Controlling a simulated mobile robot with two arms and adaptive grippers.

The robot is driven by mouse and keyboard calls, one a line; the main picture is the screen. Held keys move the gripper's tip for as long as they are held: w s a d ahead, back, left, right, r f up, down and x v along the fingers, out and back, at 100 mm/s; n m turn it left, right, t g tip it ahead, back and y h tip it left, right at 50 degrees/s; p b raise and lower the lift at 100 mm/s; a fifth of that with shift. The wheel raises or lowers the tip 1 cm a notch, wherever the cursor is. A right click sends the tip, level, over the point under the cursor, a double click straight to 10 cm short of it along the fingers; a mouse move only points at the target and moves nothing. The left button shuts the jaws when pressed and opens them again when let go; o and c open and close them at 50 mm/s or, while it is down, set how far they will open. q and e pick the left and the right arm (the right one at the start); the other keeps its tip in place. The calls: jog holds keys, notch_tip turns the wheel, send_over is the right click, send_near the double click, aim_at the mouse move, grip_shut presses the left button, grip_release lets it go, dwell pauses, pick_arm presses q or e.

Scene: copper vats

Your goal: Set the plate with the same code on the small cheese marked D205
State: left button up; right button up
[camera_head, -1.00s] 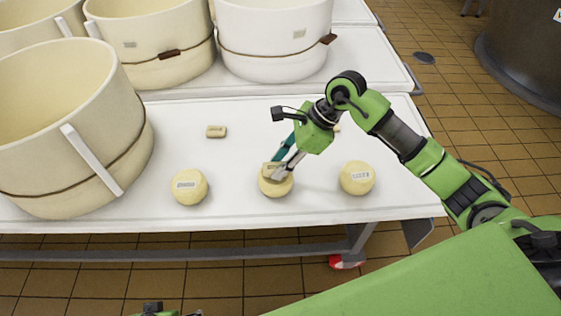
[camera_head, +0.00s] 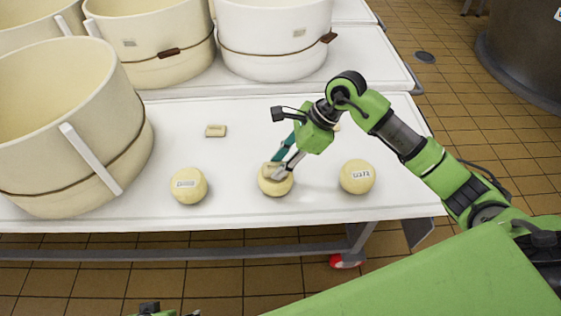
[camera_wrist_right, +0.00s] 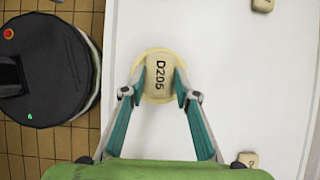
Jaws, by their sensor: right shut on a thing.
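My right gripper (camera_head: 277,171) is shut on a small pale plate marked D205 (camera_wrist_right: 160,75), whose code reads clearly in the right wrist view. The plate is right over the top of the middle small round cheese (camera_head: 276,188); the cheese's rim (camera_wrist_right: 158,50) shows around it in the wrist view. The plate looks at or very near the cheese top; I cannot tell whether it touches. No label shows on this cheese. Two other small cheeses, left (camera_head: 189,187) and right (camera_head: 357,177), carry white labels too small to read surely. My left gripper's fingers are not seen.
A loose plate (camera_head: 216,130) lies on the white table (camera_head: 240,212) behind the cheeses. Another (camera_head: 338,127) is partly hidden behind my right wrist. Large cream vats (camera_head: 75,125) stand at the left and back. Bare table lies between the cheeses.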

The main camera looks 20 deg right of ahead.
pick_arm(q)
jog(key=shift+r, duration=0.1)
pick_arm(e)
jog(key=shift+f, duration=0.1)
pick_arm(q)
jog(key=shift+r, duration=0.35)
pick_arm(e)
jog(key=o, duration=1.2)
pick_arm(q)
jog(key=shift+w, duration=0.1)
pick_arm(e)
jog(key=v, duration=1.2)
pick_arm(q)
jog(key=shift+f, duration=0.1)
